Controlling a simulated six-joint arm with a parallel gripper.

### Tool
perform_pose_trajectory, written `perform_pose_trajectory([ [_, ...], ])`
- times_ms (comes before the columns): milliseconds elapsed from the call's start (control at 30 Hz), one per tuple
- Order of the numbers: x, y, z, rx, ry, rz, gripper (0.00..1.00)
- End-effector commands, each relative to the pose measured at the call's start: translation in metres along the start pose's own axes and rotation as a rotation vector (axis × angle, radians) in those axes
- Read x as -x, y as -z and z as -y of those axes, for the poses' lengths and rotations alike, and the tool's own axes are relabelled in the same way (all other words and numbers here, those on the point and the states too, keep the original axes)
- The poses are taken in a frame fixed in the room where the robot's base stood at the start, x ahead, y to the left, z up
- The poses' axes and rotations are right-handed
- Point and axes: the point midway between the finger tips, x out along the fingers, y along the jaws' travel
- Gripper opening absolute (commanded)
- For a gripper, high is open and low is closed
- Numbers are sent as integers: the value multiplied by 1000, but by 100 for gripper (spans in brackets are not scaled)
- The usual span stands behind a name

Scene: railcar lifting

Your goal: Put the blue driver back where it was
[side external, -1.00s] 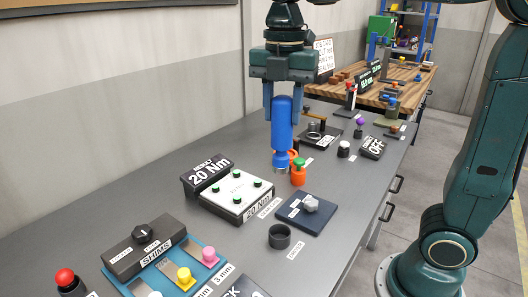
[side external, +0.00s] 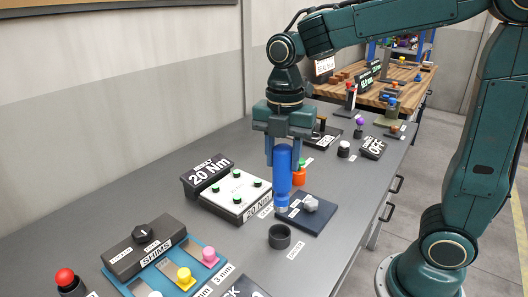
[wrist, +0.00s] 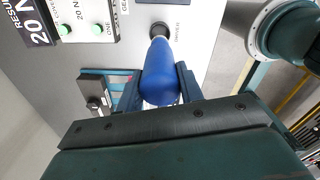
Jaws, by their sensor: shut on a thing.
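My gripper (side external: 284,155) is shut on the blue driver (side external: 282,178) and holds it upright, tip down, in the side view. The driver's lower end is above the table, close to the left edge of the dark blue pad with a grey knob-like part (side external: 310,204). In the wrist view the blue driver (wrist: 165,72) sits between the jaws. A round black holder (side external: 279,236) stands on the table nearer the camera, and its opening looks empty. In the wrist view the holder (wrist: 160,30) shows just beyond the driver's far end, beside a label reading DRIVER.
A white panel with green buttons (side external: 236,195) and a 20 Nm display (side external: 208,173) are left of the driver. An orange cup with a green top (side external: 299,172) stands behind it. The blue shims tray (side external: 172,275) is at the front left.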

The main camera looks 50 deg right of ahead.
Motion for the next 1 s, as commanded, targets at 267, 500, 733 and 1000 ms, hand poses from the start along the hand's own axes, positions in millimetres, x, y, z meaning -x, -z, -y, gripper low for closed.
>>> perform_pose_trajectory([
  [267, -46, 0, 0, 0, 1, 0, 14],
  [500, -58, 0, 0, 0, -2, 1, 14],
  [733, -63, 0, 0, 0, -1, 0, 14],
  [1000, -92, 0, 0, 1, 2, 0, 14],
])
